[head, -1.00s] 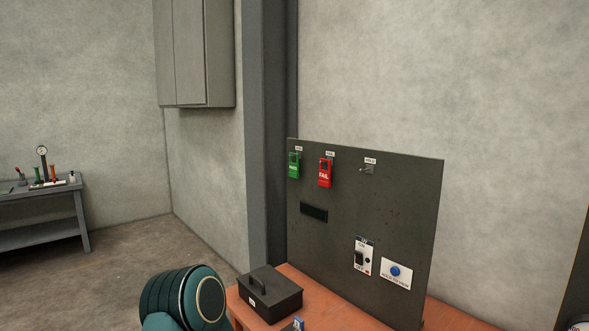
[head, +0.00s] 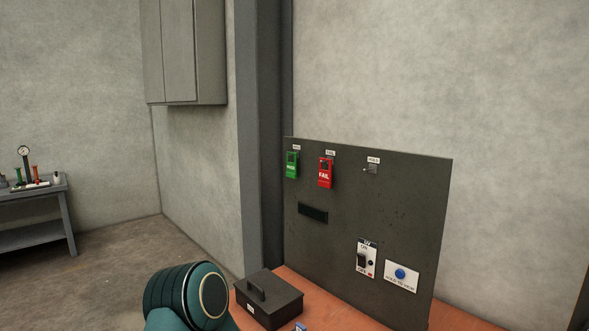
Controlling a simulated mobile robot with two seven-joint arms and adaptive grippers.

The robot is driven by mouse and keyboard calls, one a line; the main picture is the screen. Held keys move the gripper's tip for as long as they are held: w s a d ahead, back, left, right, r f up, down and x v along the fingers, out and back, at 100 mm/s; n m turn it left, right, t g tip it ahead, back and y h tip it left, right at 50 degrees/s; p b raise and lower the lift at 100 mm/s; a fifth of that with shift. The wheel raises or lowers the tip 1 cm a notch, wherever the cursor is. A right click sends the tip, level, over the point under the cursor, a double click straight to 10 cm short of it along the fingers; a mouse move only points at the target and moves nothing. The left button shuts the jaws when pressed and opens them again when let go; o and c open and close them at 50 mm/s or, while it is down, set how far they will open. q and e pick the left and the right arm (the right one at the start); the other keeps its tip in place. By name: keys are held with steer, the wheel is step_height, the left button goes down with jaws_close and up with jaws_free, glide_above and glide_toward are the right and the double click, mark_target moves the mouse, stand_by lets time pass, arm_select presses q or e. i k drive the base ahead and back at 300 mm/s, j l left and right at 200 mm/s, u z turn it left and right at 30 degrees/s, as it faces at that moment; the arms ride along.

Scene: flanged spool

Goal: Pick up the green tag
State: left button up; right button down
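The green tag (head: 292,165) hangs at the upper left of a dark upright panel (head: 335,245), under a small white label. A red tag reading FAIL (head: 325,173) hangs just to its right. A third hook (head: 370,169) under a HOLD label is empty. A teal and black part of my own arm shows at the bottom, left of the panel and well below the tags. Neither of my grippers is in the picture.
The panel stands on an orange-brown bench top (head: 338,314). A dark lidded box with a handle (head: 268,300) sits at its front left. The panel also carries a dark slot (head: 313,213), a switch plate (head: 366,260) and a blue button (head: 400,274). A grey side table (head: 35,192) stands far left.

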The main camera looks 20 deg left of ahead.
mark_target(292, 167)
steer(key=i+j+z, duration=0.3)
steer(key=j, duration=0.65)
steer(key=i+j+z, duration=0.1)
steer(key=j+z, duration=0.15)
steer(key=j, duration=0.7)
steer(key=j+z, duration=0.3)
steer(key=j, duration=0.75)
steer(key=i, duration=0.05)
